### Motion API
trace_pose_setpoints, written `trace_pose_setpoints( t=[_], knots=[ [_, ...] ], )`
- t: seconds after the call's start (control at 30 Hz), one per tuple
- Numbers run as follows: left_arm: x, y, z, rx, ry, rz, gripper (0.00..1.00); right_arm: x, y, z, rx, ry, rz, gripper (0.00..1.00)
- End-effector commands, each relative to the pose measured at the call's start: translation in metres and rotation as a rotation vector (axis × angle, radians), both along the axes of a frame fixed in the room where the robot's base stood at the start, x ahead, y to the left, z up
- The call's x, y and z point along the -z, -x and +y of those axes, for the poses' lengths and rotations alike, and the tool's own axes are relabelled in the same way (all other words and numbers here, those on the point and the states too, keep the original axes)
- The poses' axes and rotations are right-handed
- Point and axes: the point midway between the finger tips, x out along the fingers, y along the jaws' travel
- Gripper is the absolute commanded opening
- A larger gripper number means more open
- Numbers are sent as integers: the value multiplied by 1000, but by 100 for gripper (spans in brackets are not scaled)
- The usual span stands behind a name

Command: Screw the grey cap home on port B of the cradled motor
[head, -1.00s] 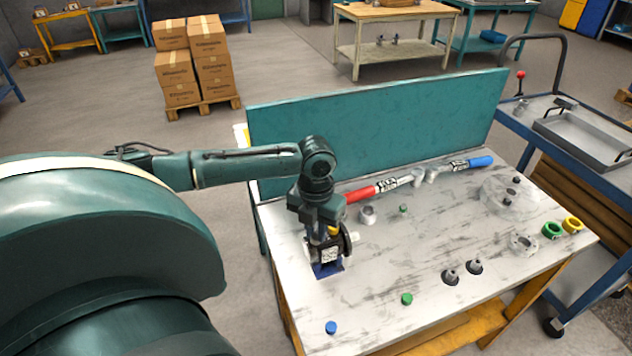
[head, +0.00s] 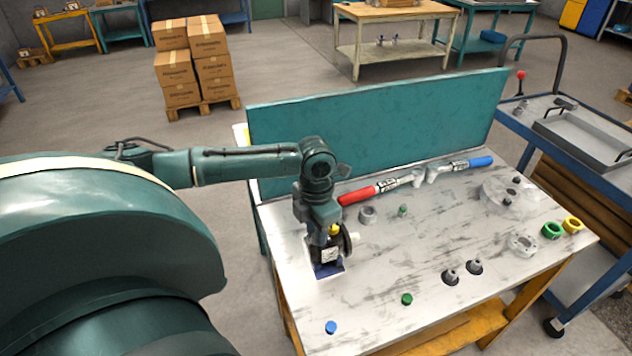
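The motor (head: 328,254) is a dark body with a white label. It sits in a blue cradle (head: 329,271) at the left end of the workbench. A yellow piece (head: 334,230) shows at its top, and a pale stub (head: 353,237) sticks out to its right. My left gripper (head: 318,236) points down right over the motor's top. Its fingertips are mostly hidden by the wrist and blend with the dark motor, so I cannot tell whether they hold a grey cap. Port B cannot be made out. My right gripper is not in view.
Two grey-and-black conical pieces (head: 451,276) (head: 475,266) stand at the front middle. Green (head: 407,299) and blue (head: 331,327) caps lie near the front edge. A grey ring (head: 367,215), red-handled tool (head: 372,191) and blue-handled tool (head: 468,165) lie behind. A teal panel (head: 380,130) closes the back.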

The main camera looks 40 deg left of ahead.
Motion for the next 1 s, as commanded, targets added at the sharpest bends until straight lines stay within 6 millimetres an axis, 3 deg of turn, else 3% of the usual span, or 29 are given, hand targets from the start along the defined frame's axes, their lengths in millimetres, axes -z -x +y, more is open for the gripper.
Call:
trace_pose_setpoints(
  t=[0.37, 1.0],
  knots=[
    [-2, 0, 0, -1, 0, 0, 31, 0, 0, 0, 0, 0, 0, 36],
    [-35, 0, 0, -1, 0, 0, 31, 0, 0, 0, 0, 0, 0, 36]
  ],
)
